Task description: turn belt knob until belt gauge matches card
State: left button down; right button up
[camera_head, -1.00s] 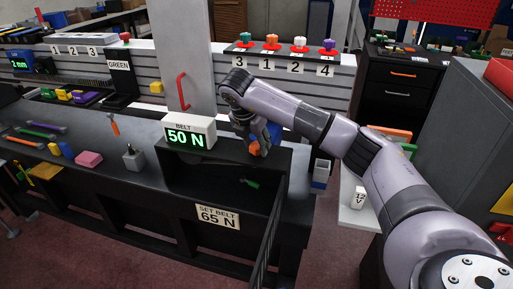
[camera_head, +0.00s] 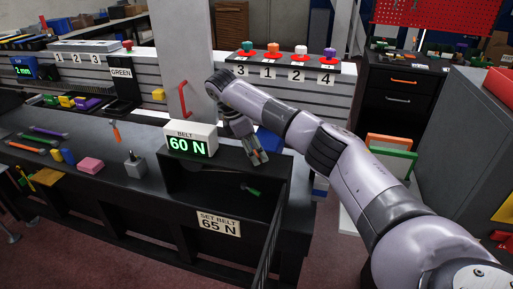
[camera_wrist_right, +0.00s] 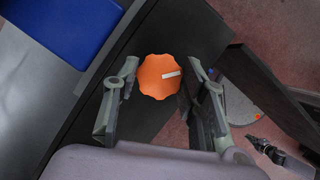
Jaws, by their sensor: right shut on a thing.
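The belt gauge (camera_head: 190,141) on the bench reads 60 N in green. The card (camera_head: 218,223) on the bench front reads SET BELT 65 N. The orange belt knob (camera_wrist_right: 158,77), lobed with a white mark, sits between the fingers of my right gripper (camera_wrist_right: 157,88) in the right wrist view. In the head view my right gripper (camera_head: 255,158) is over the bench's right corner, right of the gauge, and hides most of the knob. It is shut on the knob. My left gripper is not in view.
An open dark recess (camera_head: 215,190) lies below the gauge, with a green-handled tool (camera_head: 251,190) in it. A blue box (camera_head: 270,142) stands just behind my right gripper. A red handle (camera_head: 181,101) is on the grey post behind the gauge.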

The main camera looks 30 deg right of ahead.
jog(key=shift+w+r+m+g, duration=0.1)
jog(key=shift+m+g, duration=0.3)
jog(key=shift+m, duration=0.6)
jog(key=shift+p, duration=0.3)
jog(key=o, duration=1.2)
jog(key=shift+c, duration=0.2)
jog(key=v, duration=1.1)
jog(key=shift+r, duration=0.4)
jog(key=shift+w, duration=0.1)
